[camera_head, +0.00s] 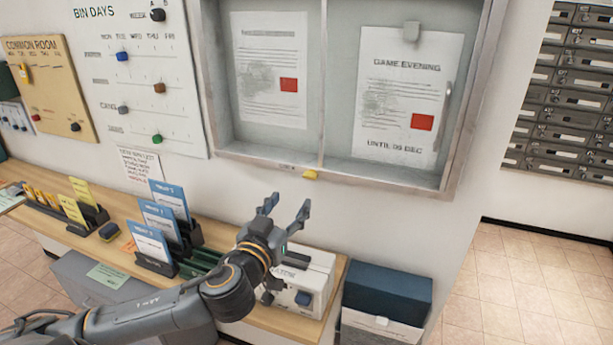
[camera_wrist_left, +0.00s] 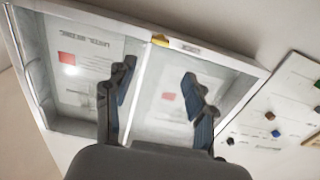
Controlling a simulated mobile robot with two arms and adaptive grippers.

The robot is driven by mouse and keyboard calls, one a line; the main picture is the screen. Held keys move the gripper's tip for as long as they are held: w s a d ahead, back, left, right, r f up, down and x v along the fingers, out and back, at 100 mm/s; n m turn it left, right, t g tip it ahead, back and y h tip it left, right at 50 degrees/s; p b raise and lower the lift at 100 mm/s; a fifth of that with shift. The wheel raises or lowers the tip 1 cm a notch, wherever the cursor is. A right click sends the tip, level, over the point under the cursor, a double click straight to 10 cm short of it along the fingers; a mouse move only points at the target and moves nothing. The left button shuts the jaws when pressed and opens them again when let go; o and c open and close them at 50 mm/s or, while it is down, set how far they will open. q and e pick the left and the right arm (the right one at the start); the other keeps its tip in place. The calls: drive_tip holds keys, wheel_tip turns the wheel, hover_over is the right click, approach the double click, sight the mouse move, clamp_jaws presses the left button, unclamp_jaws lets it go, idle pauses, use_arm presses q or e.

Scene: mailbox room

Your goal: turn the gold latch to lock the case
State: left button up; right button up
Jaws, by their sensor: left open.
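The case (camera_head: 330,174) is a grey-framed notice case on the wall, with two panes and papers inside. The gold latch (camera_head: 310,174) is a small yellow piece on its bottom frame, near the middle divider; it also shows in the left wrist view (camera_wrist_left: 160,40), beside a small label. My left gripper (camera_head: 288,208) is open and empty, below the latch and apart from it, with its fingers pointing up toward the case. In the left wrist view the two fingers (camera_wrist_left: 160,90) stand apart with the case behind them. My right gripper is not in view.
A wooden counter (camera_head: 330,290) runs under the case, with a white box (camera_head: 312,275) and leaflet holders (camera_head: 165,225) on it. A blue-lidded bin (camera_head: 388,290) stands right of the counter. A bin-days board (camera_head: 135,75) hangs left; metal mailboxes (camera_head: 565,90) are at right.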

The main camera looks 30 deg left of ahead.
sight(309, 177)
use_arm(q)
drive_tip(key=p+x, duration=0.3)
drive_tip(key=x, duration=0.6)
drive_tip(key=shift+w+r, duration=0.15)
drive_tip(key=shift+p+x, duration=0.45)
drive_tip(key=shift+x, duration=0.35)
drive_tip(key=shift+d, duration=0.1)
clamp_jaws()
